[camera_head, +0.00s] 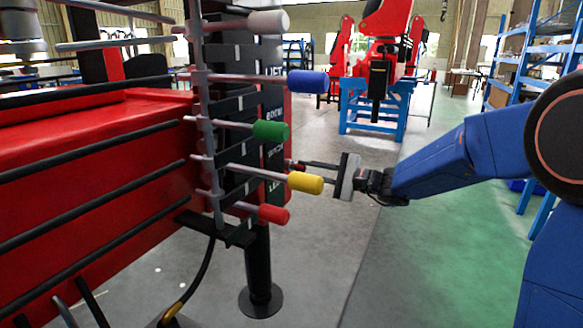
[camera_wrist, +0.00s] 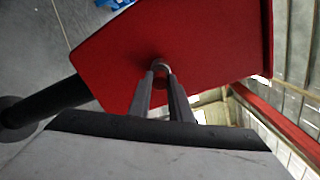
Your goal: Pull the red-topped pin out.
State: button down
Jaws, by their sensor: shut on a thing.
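My gripper (camera_head: 299,164) reaches left from the blue arm, behind the row of coloured rods. Its two fingers are shut on a small red-topped pin, whose red end shows at the fingertips in the head view.
A grey upright (camera_head: 208,120) carries rods with white, blue (camera_head: 307,82), green (camera_head: 271,131), yellow (camera_head: 306,183) and red (camera_head: 273,213) ends, close in front of my fingers. A black post (camera_head: 258,265) stands below. Clear floor lies to the right.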

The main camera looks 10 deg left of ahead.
jog(key=v, duration=0.6)
dwell(1.1)
jog(key=shift+d, duration=0.15)
